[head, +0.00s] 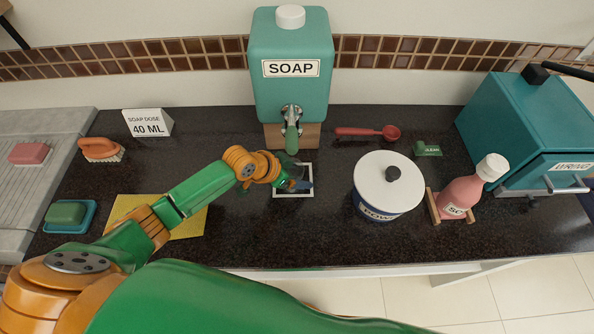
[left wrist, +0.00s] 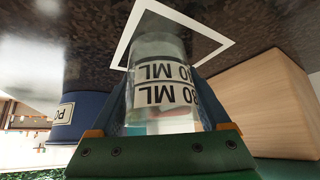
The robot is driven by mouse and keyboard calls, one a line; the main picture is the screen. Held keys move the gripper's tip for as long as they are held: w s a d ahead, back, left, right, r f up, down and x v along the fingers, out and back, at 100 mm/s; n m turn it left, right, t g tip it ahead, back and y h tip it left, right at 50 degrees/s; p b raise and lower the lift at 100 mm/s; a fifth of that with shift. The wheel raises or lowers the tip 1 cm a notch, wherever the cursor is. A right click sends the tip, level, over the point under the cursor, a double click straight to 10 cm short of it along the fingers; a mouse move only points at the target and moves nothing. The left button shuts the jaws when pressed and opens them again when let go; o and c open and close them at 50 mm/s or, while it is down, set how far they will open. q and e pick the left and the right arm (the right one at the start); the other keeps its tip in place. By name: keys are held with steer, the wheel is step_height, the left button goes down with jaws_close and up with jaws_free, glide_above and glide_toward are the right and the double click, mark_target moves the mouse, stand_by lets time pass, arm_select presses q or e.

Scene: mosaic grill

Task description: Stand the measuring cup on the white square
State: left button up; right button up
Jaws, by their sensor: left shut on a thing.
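The clear measuring cup (left wrist: 160,88), with a white "30 ML" label, is between the fingers of my left gripper (left wrist: 162,106) in the left wrist view. My left gripper (head: 295,184) is shut on it. In the head view, the fingers hide most of the cup. The white square (head: 293,195) is an outline on the dark counter below the gripper. It also shows in the left wrist view (left wrist: 132,33), where the cup's far end overlaps its inside. I cannot tell whether the cup touches the counter. My right gripper is out of view.
The teal soap dispenser (head: 291,95) on its wooden base (head: 273,136) stands just behind the square. A white-lidded canister (head: 385,180) stands to the right. A red scoop (head: 360,132) lies behind it. A yellow cloth (head: 190,222) lies left, under my arm.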

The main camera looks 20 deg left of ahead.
arm_select(q)
steer(key=shift+w+a+r, duration=0.25)
steer(key=shift+w+a, duration=0.05)
steer(key=shift+w, duration=0.1)
steer(key=o, duration=1.2)
steer(key=shift+d+r, duration=0.1)
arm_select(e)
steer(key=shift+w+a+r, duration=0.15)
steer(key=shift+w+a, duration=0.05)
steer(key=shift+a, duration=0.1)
arm_select(q)
steer(key=shift+r, duration=0.1)
steer(key=v, duration=0.6)
steer(key=shift+s+a, duration=0.3)
steer(key=shift+s, duration=0.1)
steer(key=shift+s+a, duration=0.1)
steer(key=shift+s, duration=0.05)
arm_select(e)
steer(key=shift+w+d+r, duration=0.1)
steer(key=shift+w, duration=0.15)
